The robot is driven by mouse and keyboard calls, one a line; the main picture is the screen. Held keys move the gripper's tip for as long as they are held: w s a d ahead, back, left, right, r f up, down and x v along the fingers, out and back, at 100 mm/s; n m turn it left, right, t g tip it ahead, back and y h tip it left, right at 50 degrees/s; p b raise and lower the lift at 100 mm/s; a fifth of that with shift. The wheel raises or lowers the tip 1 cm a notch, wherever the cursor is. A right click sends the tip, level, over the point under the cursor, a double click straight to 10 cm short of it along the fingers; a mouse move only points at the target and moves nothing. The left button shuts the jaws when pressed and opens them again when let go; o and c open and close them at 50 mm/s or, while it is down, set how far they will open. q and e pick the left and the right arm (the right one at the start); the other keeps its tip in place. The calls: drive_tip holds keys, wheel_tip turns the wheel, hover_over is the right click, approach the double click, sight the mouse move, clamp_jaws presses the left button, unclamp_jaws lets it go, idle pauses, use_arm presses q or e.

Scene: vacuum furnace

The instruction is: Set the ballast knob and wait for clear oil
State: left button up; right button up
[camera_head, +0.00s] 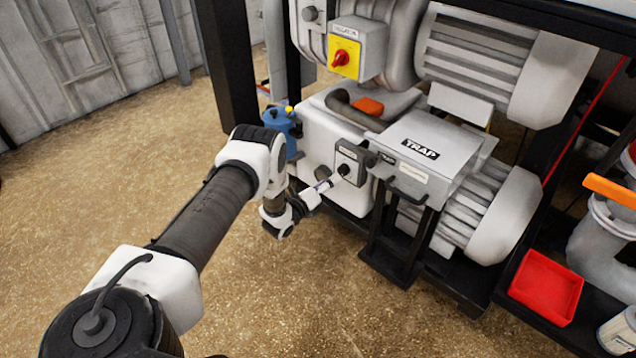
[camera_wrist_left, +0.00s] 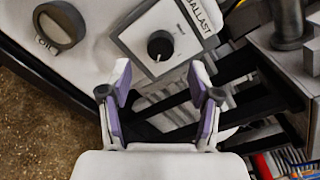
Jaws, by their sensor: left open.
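The black ballast knob (camera_head: 343,169) sits on a dark-framed panel low on the pale pump housing. In the left wrist view the knob (camera_wrist_left: 160,45) is round with a light mark, on a grey plate labelled BALLAST. My left gripper (camera_head: 325,186) is in front of the panel. In the left wrist view the left gripper (camera_wrist_left: 160,72) has its purple-padded fingers apart, with nothing between them, and the knob beyond the tips. A dark-ringed round window (camera_wrist_left: 60,25) shows beside the plate, with small lettering that looks like OIL. Its oil is not clear to judge. My right gripper is out of view.
A grey TRAP box (camera_head: 433,132) on a black stand is close to the panel's right. A red isolator switch (camera_head: 341,58) on yellow is above. A blue container (camera_head: 281,121) stands behind my left wrist. A red tray (camera_head: 546,287) is at lower right. Floor at left is clear.

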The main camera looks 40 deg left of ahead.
use_arm(q)
drive_tip(key=s, duration=0.7)
drive_tip(key=shift+r, duration=0.15)
